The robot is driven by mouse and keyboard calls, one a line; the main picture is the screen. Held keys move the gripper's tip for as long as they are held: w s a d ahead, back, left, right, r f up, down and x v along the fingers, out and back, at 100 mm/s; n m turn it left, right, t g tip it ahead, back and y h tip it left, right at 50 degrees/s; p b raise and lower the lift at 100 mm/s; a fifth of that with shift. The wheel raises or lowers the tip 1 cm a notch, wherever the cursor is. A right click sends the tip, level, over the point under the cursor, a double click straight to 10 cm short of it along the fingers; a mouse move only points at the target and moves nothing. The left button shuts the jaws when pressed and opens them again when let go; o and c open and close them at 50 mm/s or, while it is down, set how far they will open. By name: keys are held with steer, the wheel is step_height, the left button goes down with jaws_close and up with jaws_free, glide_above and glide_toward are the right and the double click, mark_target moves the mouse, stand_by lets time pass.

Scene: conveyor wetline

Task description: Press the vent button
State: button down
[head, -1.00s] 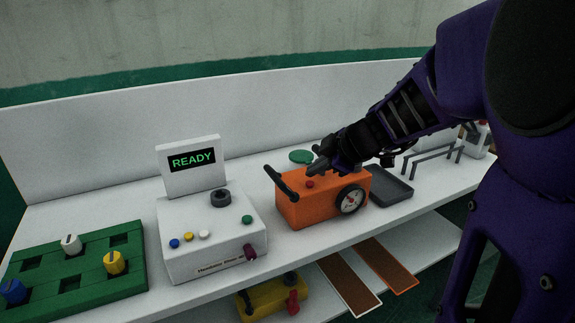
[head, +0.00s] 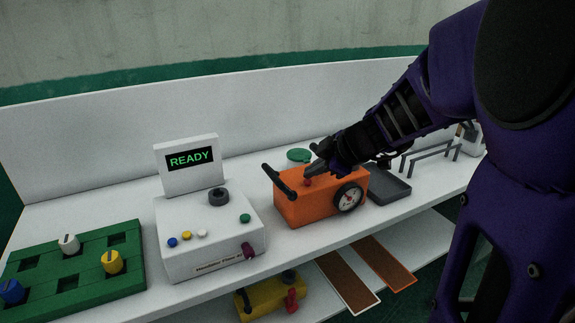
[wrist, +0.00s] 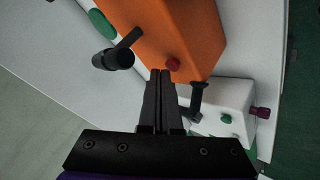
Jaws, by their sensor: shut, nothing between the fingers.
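An orange box (head: 318,206) stands on the white bench with a black bar handle (head: 279,181) and a round dial (head: 348,197) on its front. A small red button (head: 307,182) sits on its top; it also shows in the wrist view (wrist: 173,65). I can read no vent label on it. My gripper (head: 311,171) is over the top of the box, close to the red button. In the wrist view the two fingers (wrist: 158,72) are together and empty, their tips just beside the button. I cannot tell whether they touch it.
A white machine (head: 212,242) with a READY screen (head: 190,160) and several coloured buttons stands left of the box. A green block with knobs (head: 75,276) is further left. A dark tray (head: 391,190) and grey rails (head: 430,158) lie to the right.

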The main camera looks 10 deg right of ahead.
steer(key=shift+f, duration=0.5)
stand_by(0.3)
steer(key=shift+r, duration=0.95)
steer(key=shift+r, duration=0.1)
steer(key=shift+r+p, duration=1.25)
steer(key=shift+r, duration=1.15)
steer(key=shift+r, duration=0.1)
